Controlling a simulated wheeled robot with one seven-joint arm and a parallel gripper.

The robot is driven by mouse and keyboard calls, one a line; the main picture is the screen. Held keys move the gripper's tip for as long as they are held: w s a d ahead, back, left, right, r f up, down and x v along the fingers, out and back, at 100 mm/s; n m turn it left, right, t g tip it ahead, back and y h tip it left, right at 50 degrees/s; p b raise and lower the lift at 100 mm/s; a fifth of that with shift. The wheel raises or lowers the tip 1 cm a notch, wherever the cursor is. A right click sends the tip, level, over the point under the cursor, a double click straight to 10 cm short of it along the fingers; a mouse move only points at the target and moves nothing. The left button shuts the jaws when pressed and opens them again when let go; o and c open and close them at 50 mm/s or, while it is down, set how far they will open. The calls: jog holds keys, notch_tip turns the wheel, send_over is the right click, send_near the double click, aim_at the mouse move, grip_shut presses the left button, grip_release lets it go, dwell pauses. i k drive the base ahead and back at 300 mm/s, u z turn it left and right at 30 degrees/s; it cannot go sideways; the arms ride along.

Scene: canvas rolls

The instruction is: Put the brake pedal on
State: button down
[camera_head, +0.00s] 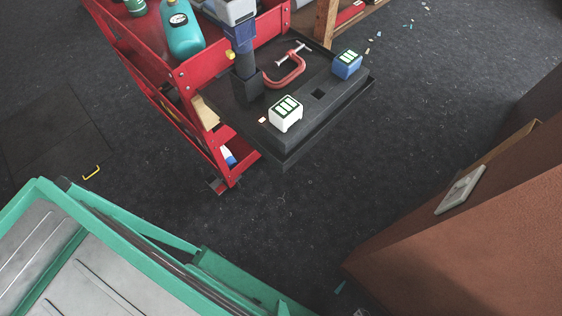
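No brake pedal can be made out for certain. A green-framed piece with grey ribbed panels (104,285) fills the lower left of the view, cut off by the picture edge. A red tool cart (222,62) stands at the upper middle, with a dark shelf (287,140) on its right side. I cannot tell whether a pedal belongs to either one. My gripper does not show in this view.
On the dark shelf are a white charger or battery (285,114), a blue one (347,64), a red clamp (285,70) and an upright drill (240,50). A teal tank (182,30) sits on the cart. A brown block (470,245) stands right. Dark floor (280,215) between is mostly clear.

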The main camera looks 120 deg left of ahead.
aim_at(213, 181)
jog(key=u, duration=1.45)
jog(key=i, duration=0.1)
jog(key=u, duration=2.7)
jog(key=k, duration=0.95)
jog(key=u, duration=0.2)
jog(key=i, duration=0.85)
jog(key=z, duration=0.05)
